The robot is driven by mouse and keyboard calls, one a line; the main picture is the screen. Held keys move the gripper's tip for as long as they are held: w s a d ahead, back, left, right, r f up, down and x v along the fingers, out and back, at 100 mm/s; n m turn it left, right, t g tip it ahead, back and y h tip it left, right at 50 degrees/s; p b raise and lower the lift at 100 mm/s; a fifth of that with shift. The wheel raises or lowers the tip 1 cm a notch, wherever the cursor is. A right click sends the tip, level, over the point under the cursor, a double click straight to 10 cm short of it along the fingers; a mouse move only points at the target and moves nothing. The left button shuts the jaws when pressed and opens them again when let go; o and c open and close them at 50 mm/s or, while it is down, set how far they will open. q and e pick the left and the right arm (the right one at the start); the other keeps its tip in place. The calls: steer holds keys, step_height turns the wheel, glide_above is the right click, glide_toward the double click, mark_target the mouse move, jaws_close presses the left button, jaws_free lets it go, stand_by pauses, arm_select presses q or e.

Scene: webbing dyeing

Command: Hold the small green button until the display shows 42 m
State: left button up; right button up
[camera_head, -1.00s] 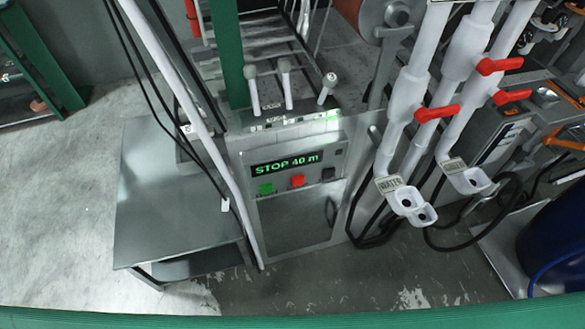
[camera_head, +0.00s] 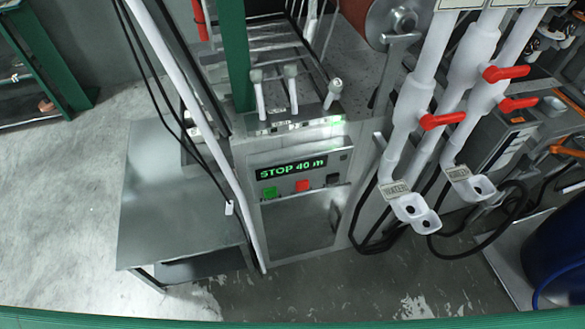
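The display (camera_head: 291,169) on the front of the grey control cabinet reads "STOP 40 m" in green. Below it sit a small green button (camera_head: 270,192), a red button (camera_head: 303,186) and a black button (camera_head: 333,180) in a row. Nothing touches the buttons. Neither of my grippers shows in the head view.
Levers (camera_head: 292,88) stand on top of the cabinet. White pipes with red valve handles (camera_head: 443,120) rise at the right, beside a blue barrel (camera_head: 560,250). A grey metal table (camera_head: 165,200) stands to the left. The floor in front of the cabinet looks clear.

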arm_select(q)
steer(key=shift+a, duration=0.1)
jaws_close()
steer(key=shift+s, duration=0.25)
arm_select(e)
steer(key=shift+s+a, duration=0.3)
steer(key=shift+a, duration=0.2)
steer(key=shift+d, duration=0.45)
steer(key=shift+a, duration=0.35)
